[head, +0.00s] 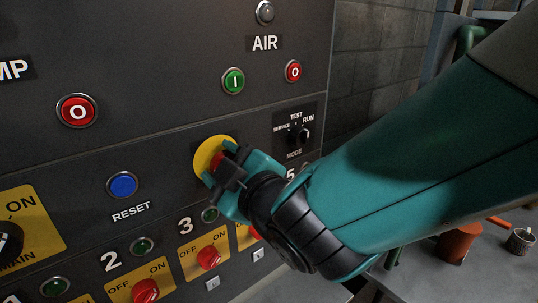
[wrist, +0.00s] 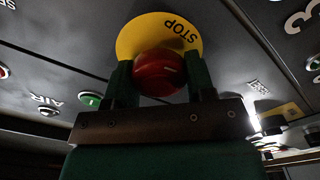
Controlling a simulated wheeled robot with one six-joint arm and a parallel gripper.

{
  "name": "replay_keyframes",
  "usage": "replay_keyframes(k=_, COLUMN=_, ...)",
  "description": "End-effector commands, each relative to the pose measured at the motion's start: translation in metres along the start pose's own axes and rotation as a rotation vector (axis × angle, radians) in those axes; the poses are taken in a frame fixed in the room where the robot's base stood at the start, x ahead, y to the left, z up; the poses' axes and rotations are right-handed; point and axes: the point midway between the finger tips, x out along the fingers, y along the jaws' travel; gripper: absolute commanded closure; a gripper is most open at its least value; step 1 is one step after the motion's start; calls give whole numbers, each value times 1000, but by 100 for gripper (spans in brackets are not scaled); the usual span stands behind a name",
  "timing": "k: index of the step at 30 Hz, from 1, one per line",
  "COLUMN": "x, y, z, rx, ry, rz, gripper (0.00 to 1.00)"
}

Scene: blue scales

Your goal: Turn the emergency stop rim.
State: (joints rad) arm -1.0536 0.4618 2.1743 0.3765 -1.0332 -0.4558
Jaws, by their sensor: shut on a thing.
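The emergency stop is a red round knob on a yellow disc set in the dark panel. In the head view the yellow disc (head: 206,152) shows behind my gripper (head: 222,172), which covers most of the red knob (head: 217,161). In the wrist view the red knob (wrist: 160,74) sits between the two green fingers of my gripper (wrist: 160,82), one on each side. The yellow disc (wrist: 135,38) with the word STOP is behind it. My gripper is shut on the red rim. The finger contact is partly hidden in the head view.
On the panel, a blue RESET button (head: 122,185) is left of the stop. A green button (head: 233,81) and a red button (head: 293,71) are above. The MODE selector (head: 299,136) is close on the right, near my arm. Red rotary switches (head: 209,258) are below.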

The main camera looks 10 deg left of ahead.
Motion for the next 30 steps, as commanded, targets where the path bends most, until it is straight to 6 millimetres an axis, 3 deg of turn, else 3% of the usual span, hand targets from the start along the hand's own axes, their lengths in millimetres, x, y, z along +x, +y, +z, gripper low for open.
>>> replay_keyframes(k=15, x=0, y=-2, z=3, rx=364, ry=3, rz=1, gripper=74)
replay_keyframes(k=30, x=0, y=2, z=0, rx=466, ry=1, rz=-1, gripper=74)
